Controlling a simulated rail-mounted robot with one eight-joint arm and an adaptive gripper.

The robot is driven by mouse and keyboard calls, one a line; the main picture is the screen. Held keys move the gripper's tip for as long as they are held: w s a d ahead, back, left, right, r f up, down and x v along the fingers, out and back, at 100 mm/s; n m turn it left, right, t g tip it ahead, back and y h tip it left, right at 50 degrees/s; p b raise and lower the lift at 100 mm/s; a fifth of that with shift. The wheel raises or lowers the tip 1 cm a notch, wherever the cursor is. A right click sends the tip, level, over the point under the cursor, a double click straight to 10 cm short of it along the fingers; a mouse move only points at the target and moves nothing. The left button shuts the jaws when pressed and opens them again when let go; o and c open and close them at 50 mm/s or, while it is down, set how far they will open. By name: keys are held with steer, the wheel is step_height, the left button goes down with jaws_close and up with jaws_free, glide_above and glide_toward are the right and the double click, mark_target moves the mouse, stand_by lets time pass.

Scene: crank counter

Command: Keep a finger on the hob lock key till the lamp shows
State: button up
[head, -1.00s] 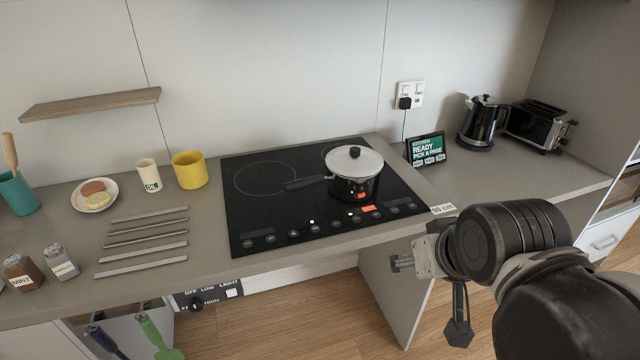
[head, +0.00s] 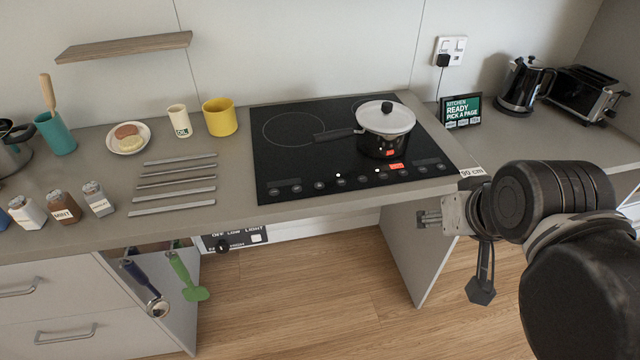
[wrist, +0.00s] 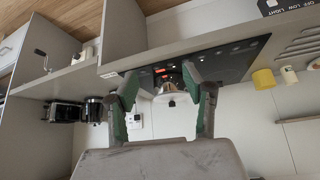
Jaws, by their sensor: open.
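The black glass hob (head: 290,150) is set in the counter, with a row of round touch keys (head: 319,186) along its front edge. Two small white lights and red lit patches (head: 396,166) show in that row. I cannot tell which key is the lock key; the markings are too small. My gripper (wrist: 159,76) is open and empty in the wrist view, its green-padded fingers apart. The hob also shows in the wrist view (wrist: 232,62), beyond the fingers. In the head view my arm is at the right, in front of the counter, apart from the hob.
A lidded pot (head: 385,125) stands on the hob's right side, its handle pointing left. A small display (head: 460,111) reading READY, a kettle (head: 524,86) and a toaster (head: 588,95) stand to the right. Metal strips (head: 172,184) and a yellow mug (head: 220,117) are left of the hob.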

jaws_close()
stand_by(1.4)
